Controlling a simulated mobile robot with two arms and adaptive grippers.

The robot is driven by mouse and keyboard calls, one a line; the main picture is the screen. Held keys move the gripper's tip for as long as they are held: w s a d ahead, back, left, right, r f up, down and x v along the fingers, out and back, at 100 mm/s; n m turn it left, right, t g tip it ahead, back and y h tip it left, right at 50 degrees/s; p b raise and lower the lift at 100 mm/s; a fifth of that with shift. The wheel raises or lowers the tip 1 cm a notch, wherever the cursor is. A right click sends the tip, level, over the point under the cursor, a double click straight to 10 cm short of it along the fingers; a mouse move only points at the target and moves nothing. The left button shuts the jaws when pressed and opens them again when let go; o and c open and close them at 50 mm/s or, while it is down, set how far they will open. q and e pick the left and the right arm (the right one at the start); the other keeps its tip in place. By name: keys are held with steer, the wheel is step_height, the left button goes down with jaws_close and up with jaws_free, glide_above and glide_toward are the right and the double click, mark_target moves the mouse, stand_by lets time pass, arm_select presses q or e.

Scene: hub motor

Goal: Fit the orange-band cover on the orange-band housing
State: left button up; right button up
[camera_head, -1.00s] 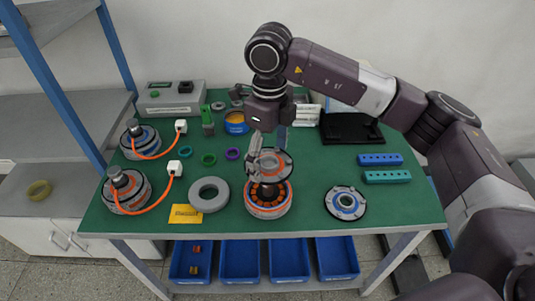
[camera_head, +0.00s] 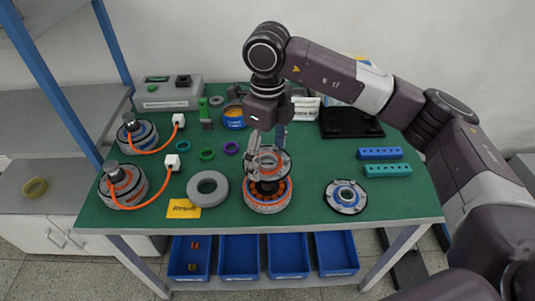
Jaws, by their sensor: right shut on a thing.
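My right gripper (camera_head: 268,158) reaches down over the middle of the table, shut on the orange-band cover (camera_head: 282,165), a grey disc with a reddish ring. The cover is above the orange-band housing (camera_head: 268,208), and a gap shows between them. The housing is a round grey body with an orange band and a ring of orange-brown coils, standing open on the green table. The fingers hide part of the cover. A second cover (camera_head: 345,196), with a blue ring at its centre, lies on the table to the right. My left gripper is not in view.
A grey ring (camera_head: 207,188) and a yellow card (camera_head: 183,209) lie left of the housing. Two cabled motors (camera_head: 122,186) (camera_head: 138,134) stand at the left edge. Blue (camera_head: 380,154) and teal (camera_head: 387,170) hole blocks lie at right. Blue bins (camera_head: 239,257) sit below.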

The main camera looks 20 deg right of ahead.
steer(key=shift+f+b, duration=0.95)
steer(key=shift+f, duration=0.55)
steer(key=shift+b, duration=0.35)
